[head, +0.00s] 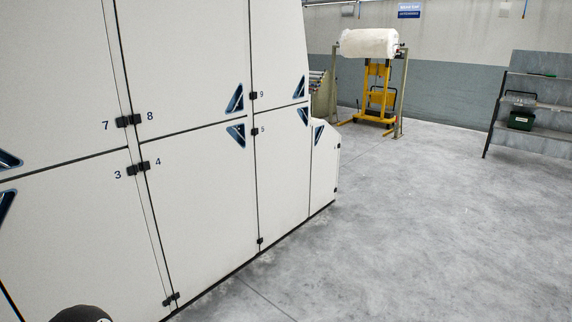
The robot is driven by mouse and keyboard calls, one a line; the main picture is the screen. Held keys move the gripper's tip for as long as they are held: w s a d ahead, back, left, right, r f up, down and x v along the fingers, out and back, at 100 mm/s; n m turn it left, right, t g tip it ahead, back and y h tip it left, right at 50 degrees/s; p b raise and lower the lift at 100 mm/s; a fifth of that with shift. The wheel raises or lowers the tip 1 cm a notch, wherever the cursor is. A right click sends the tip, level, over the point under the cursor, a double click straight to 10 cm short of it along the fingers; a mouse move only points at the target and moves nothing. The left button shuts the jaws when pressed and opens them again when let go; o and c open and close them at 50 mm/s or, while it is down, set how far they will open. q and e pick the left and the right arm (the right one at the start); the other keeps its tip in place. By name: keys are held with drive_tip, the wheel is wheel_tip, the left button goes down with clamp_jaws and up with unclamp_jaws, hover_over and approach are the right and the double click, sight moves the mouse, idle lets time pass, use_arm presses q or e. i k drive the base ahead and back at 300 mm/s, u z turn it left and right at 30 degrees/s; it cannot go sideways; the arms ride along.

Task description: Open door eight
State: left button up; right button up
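Door eight (190,60) is the upper white panel of the long machine on the left, with a printed "8" near its lower left corner. It looks shut, flush with its neighbours. A dark hinge or latch block (137,119) sits at its lower left edge, beside the "8". A blue-rimmed triangular recess (236,99) is at its lower right corner. The door's top is cut off by the picture. Neither of my grippers shows. A dark rounded shape at the bottom left edge is too cut off to identify.
Door four (205,200) lies directly below, and a door marked 9 (280,50) to the right; both look shut. Grey floor (400,240) right of the machine is clear. Farther back stand a yellow lift (377,95) by a white roll (369,43), and a grey shelf rack (540,90).

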sight(184, 61)
drive_tip(key=u, duration=0.2)
drive_tip(key=i, duration=1.75)
drive_tip(key=u, duration=0.3)
drive_tip(key=i, duration=1.8)
drive_tip(key=u, duration=0.1)
